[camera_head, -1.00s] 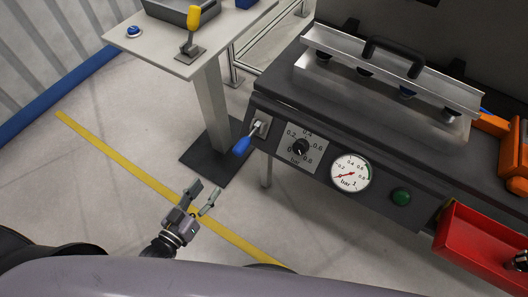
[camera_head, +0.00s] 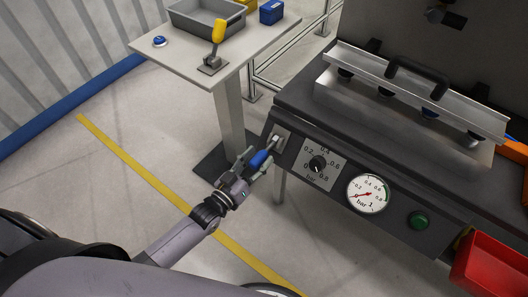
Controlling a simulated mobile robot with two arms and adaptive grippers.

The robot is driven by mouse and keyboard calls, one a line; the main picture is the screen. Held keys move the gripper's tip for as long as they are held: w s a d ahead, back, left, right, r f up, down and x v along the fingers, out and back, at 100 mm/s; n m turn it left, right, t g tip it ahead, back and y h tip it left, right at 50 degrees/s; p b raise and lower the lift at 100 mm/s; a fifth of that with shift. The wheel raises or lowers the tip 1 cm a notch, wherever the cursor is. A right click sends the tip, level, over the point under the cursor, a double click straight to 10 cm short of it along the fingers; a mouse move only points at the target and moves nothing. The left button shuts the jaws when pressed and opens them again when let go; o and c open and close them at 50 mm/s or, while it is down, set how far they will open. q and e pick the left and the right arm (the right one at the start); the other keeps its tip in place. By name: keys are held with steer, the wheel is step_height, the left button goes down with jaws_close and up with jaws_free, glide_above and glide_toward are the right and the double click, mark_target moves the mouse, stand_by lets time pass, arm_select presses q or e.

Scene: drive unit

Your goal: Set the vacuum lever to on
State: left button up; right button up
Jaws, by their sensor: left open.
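The blue-handled lever (camera_head: 259,159) sticks out from a grey plate at the left end of the machine's front panel, its handle tilted down and to the left. My left gripper (camera_head: 255,164) is open, with its fingers on either side of the blue handle. I cannot tell whether the fingers touch it. A second lever with a yellow handle (camera_head: 219,31) stands upright on the side table. The gauge (camera_head: 368,194) has its red needle near the low end. My right gripper is not in view.
A regulator knob (camera_head: 316,163) and a green button (camera_head: 418,220) are on the same panel. The side table (camera_head: 185,62) holds a grey tray (camera_head: 206,18) and a blue button (camera_head: 159,41). A red bin (camera_head: 490,265) hangs at the right. The floor left of the machine is clear.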

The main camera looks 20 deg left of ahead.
mark_target(264, 152)
arm_select(q)
steer(key=shift+x, duration=1.6)
jaws_close()
